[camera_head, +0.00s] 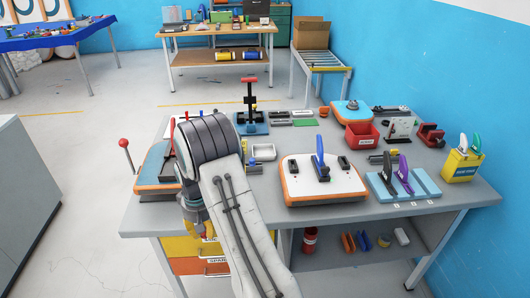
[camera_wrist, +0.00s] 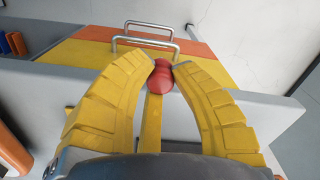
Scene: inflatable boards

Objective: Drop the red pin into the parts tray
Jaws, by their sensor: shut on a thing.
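In the wrist view my gripper (camera_wrist: 163,68) has its two yellow fingers closed on a small red, rounded thing, the red pin (camera_wrist: 161,79). It is held at the fingertips, in front of the drawer unit. A small pale, shallow tray (camera_head: 263,151) stands on the bench right of my arm. It looks like the parts tray, but I cannot read any label on it.
The grey workbench (camera_head: 440,205) holds a white-topped orange board (camera_head: 324,186), a red bin (camera_head: 362,136), a blue plate with clamps (camera_head: 402,184) and a yellow tool box (camera_head: 461,165). A red-knobbed lever (camera_head: 125,143) rises at left. Yellow and orange drawers (camera_head: 182,247) sit below.

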